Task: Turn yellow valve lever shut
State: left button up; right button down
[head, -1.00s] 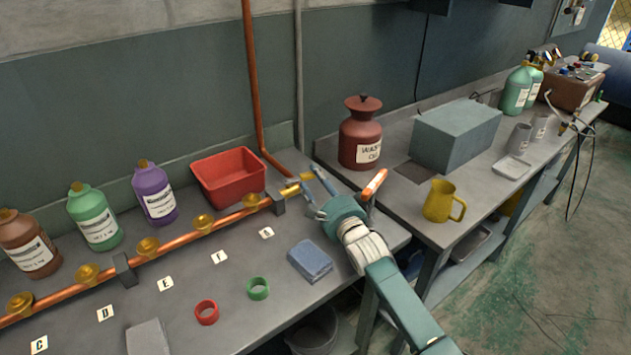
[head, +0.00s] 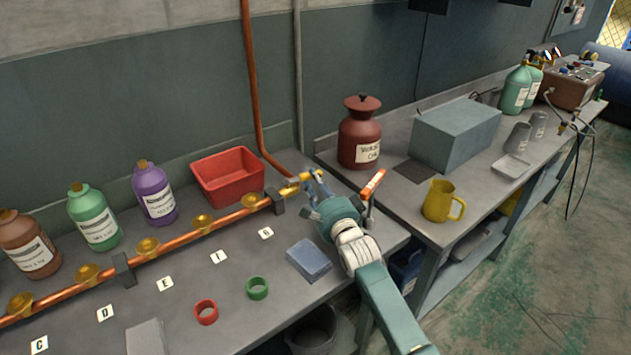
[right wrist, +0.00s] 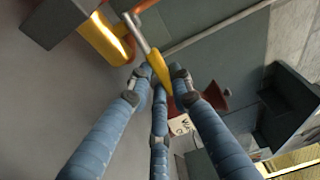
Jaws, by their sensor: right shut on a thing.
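The yellow valve lever (head: 313,174) is at the right end of the copper pipe (head: 178,241), next to the brass-coloured valve body (head: 291,188). In the right wrist view the lever (right wrist: 157,67) runs from a grey stem down between the blue fingertips. My right gripper (head: 314,186) is shut on the lever; its three blue fingers also show in the right wrist view (right wrist: 157,84). The fingers hide part of the lever in the head view. My left gripper is not in view.
A red bin (head: 228,202) stands behind the pipe. A dark red jar (head: 360,150) stands on the other bench, behind and right of my gripper. A blue-grey block (head: 309,260) and green (head: 257,288) and red (head: 206,312) rings lie in front.

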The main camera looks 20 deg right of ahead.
jog(key=shift+s+a+r+m+h, duration=0.1)
jog(key=shift+r+m+h, duration=0.1)
jog(key=shift+h, duration=0.15)
jog(key=shift+s+a+r+m+h, duration=0.1)
jog(key=shift+m+h, duration=0.1)
jog(key=shift+h, duration=0.15)
jog(key=shift+d+f, duration=0.1)
jog(key=c, duration=1.5)
grip_release()
jog(key=shift+c, duration=0.2)
jog(key=shift+f, duration=0.15)
jog(key=shift+w, duration=0.1)
